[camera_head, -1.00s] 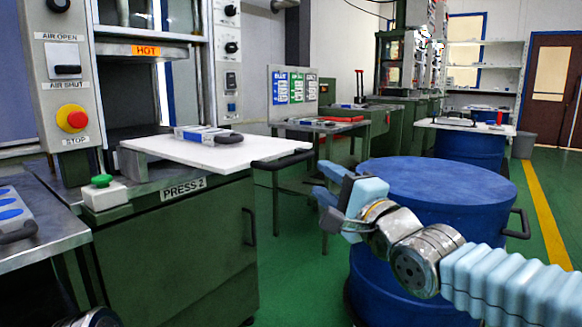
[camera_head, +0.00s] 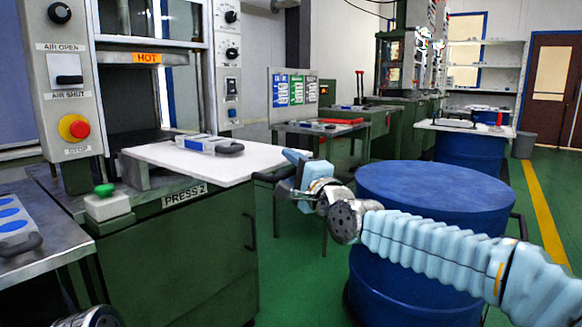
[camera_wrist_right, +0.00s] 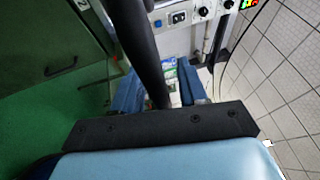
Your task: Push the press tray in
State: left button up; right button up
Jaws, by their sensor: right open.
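The press tray (camera_head: 250,167) is a white plate sticking out of the front of PRESS 2, level, with a dark handle at its outer right end. In the right wrist view the dark handle bar (camera_wrist_right: 140,45) runs down between the two blue fingers (camera_wrist_right: 158,88), close to the palm. Whether it touches them I cannot tell. The gripper partly hides the handle in the head view.
A blue drum (camera_head: 435,185) stands close to my right arm. A green-topped button box (camera_head: 106,203) sits at the press's front left. A metal table (camera_head: 60,247) with another mould is at the left. Green floor lies between press and drum.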

grip_shut()
jog(key=shift+r, duration=0.1)
